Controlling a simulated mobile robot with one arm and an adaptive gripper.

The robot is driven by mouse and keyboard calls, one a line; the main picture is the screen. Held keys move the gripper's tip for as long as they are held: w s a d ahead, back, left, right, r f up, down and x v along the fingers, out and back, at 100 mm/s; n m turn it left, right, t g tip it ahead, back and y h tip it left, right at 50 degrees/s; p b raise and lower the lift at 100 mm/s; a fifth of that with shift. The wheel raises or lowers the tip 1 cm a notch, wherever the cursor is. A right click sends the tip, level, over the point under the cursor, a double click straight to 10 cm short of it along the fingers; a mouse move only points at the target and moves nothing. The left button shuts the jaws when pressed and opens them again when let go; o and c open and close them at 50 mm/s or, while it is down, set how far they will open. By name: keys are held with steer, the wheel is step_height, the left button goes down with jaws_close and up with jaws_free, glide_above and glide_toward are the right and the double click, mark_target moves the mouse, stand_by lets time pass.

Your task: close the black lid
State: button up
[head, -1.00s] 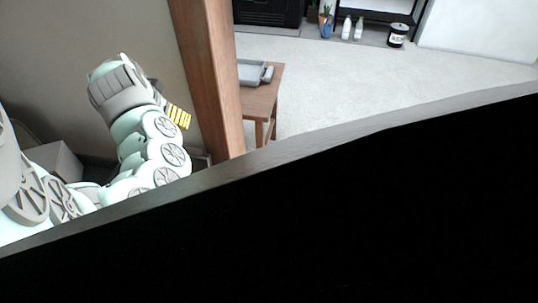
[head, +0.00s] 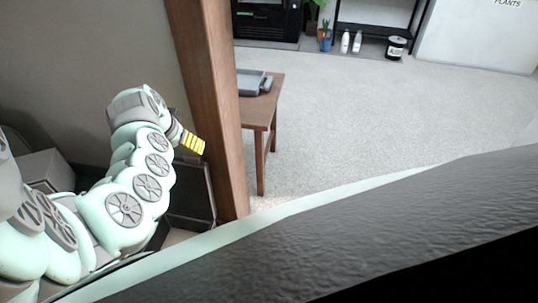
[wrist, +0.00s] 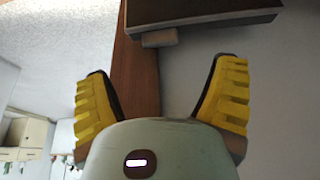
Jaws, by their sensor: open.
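My gripper (head: 192,142) shows at the left of the head view, beside the wooden post (head: 205,100). In the wrist view my gripper (wrist: 160,67) has its two yellow fingers spread wide, with nothing between them. A dark panel (head: 192,192) stands low behind my arm, against the post's left side; my arm hides part of it. A dark flat slab (wrist: 200,14) crosses the top of the wrist view, beyond the fingertips and apart from them. I cannot tell whether either is the black lid.
A small wooden table (head: 262,112) with a grey tray (head: 249,82) stands right of the post. The pale carpet (head: 350,115) between is clear. A grey box (head: 48,170) is at left.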

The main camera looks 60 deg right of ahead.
mark_target(190, 157)
steer(key=b+x, duration=0.2)
steer(key=x, duration=0.3)
steer(key=shift+f, duration=0.4)
steer(key=shift+b+x, duration=0.9)
steer(key=shift+x, duration=0.3)
steer(key=shift+d, duration=0.15)
steer(key=c, duration=1.3)
steer(key=shift+w+r, duration=0.1)
steer(key=shift+c, duration=0.2)
steer(key=shift+r, duration=0.1)
